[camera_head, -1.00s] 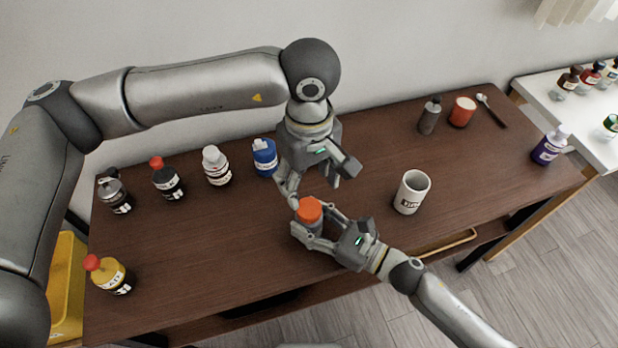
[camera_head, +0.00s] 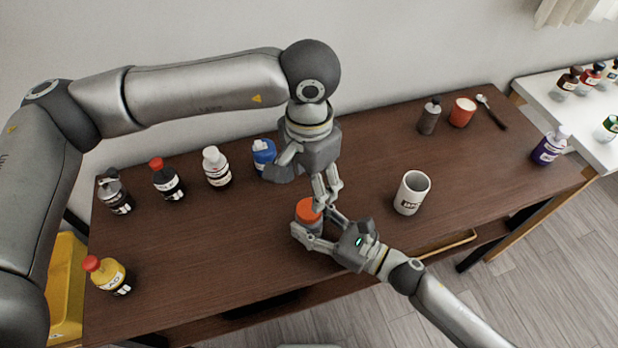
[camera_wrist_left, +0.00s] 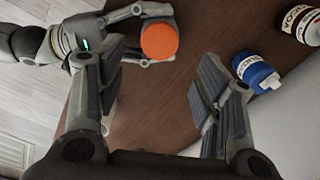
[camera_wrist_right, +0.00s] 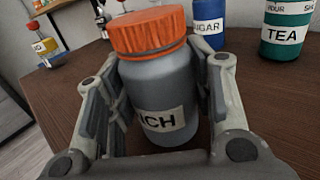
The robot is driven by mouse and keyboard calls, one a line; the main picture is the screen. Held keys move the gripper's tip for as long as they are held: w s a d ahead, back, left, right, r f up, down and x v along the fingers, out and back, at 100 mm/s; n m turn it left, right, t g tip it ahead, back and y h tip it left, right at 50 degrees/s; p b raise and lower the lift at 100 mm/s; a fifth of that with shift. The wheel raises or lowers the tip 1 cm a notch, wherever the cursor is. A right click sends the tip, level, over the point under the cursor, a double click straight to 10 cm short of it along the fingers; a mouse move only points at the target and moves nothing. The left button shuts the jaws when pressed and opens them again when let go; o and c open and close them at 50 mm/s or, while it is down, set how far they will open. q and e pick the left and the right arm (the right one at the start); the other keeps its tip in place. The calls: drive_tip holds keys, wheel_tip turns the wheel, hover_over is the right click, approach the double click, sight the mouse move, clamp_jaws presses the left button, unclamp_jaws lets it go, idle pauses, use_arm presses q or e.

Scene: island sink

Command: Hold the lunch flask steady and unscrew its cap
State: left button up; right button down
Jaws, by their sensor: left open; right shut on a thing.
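The lunch flask has a grey body with a white label ending in "NCH" (camera_wrist_right: 165,90) and an orange cap (camera_head: 309,211). It stands upright near the middle of the table, and the cap sits on top of it. My right gripper (camera_head: 314,236) is shut on the flask's body, one finger on each side, as the right wrist view shows. My left gripper (camera_head: 304,186) is open and empty, above and slightly behind the flask. In the left wrist view the cap (camera_wrist_left: 160,40) shows beyond the gap between its fingers, apart from them. The flask's lower body is partly hidden by my right gripper.
A white mug (camera_head: 411,193) stands right of the flask. A blue bottle (camera_head: 264,152) is close behind my left gripper, with more bottles to its left. A yellow bottle (camera_head: 108,275) stands front left. The table's front edge runs close to my right arm.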

sight(309, 208)
use_arm(q)
drive_tip(key=shift+f, duration=4)
